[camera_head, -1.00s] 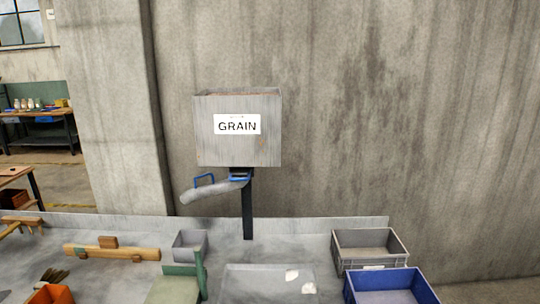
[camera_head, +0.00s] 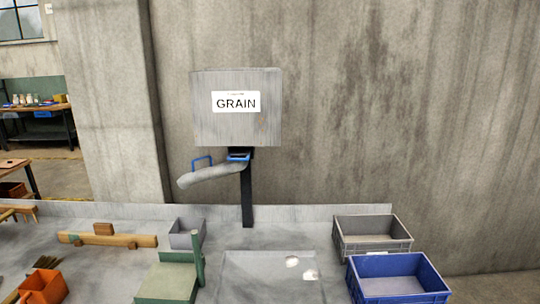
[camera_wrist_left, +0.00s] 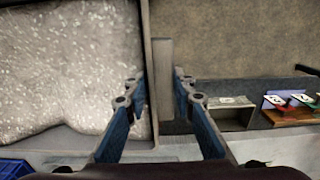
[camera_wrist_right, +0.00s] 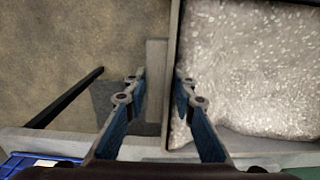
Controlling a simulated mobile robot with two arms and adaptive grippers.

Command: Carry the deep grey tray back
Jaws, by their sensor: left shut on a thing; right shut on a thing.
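The deep grey tray (camera_wrist_left: 145,25) shows in the left wrist view, with a bed of pale grain (camera_wrist_left: 65,70) inside. It also shows in the right wrist view (camera_wrist_right: 174,40), with the same kind of grain (camera_wrist_right: 250,65). My left gripper (camera_wrist_left: 160,90) is shut on an upright grey grip at one end of the tray. My right gripper (camera_wrist_right: 157,88) is shut on a like grip at the other end. Neither gripper nor the held tray is in the head view.
The bench holds a shallow grey tray (camera_head: 235,261) with white lumps, a green stand (camera_head: 170,283), a small grey box (camera_head: 187,234), a grey crate (camera_head: 372,246) and a blue crate (camera_head: 398,291). A GRAIN hopper (camera_head: 236,125) with a spout stands behind.

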